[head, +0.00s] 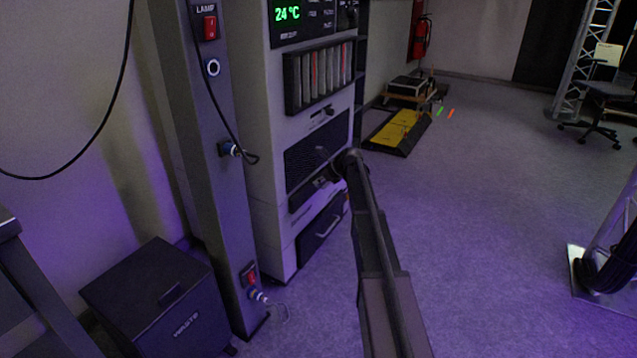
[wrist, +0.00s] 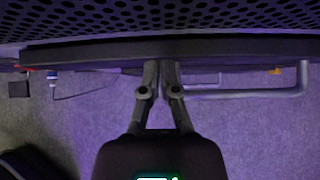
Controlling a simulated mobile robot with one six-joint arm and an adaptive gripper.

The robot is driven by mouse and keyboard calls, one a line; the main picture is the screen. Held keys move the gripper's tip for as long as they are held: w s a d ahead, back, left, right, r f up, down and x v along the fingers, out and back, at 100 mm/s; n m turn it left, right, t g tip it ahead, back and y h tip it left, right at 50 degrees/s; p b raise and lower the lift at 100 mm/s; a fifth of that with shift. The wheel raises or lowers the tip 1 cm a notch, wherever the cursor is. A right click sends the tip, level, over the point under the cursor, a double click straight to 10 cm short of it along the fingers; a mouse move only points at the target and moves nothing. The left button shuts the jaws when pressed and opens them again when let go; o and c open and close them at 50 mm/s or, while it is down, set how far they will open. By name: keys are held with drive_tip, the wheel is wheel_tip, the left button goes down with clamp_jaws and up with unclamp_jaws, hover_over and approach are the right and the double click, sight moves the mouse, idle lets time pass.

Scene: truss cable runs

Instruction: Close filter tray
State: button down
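The filter tray (head: 304,198) looks to be the dark, shallow tray front below the grille of the tall cabinet in the head view. In the wrist view its dark front edge (wrist: 90,55) runs across the picture under a perforated panel. My gripper (wrist: 161,66) has its two fingers close together, with their tips at this edge. I see nothing between the fingers. Whether the tips touch the edge I cannot tell. In the head view my arm partly hides the tray's right end, and how far the tray stands out is hard to tell.
The cabinet (head: 262,165) has a drawer with a pale handle (head: 328,227) below the tray; the handle also shows in the wrist view (wrist: 290,92). A post (head: 226,180) with switches and cables stands left, beside a waste bin (head: 150,300).

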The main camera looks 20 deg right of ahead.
drive_tip(key=s+d+f+p+v, duration=0.1)
drive_tip(key=f+p+v, duration=0.1)
drive_tip(key=p+v, duration=0.5)
drive_tip(key=shift+v, duration=3.15)
drive_tip(key=shift+s+f, duration=0.15)
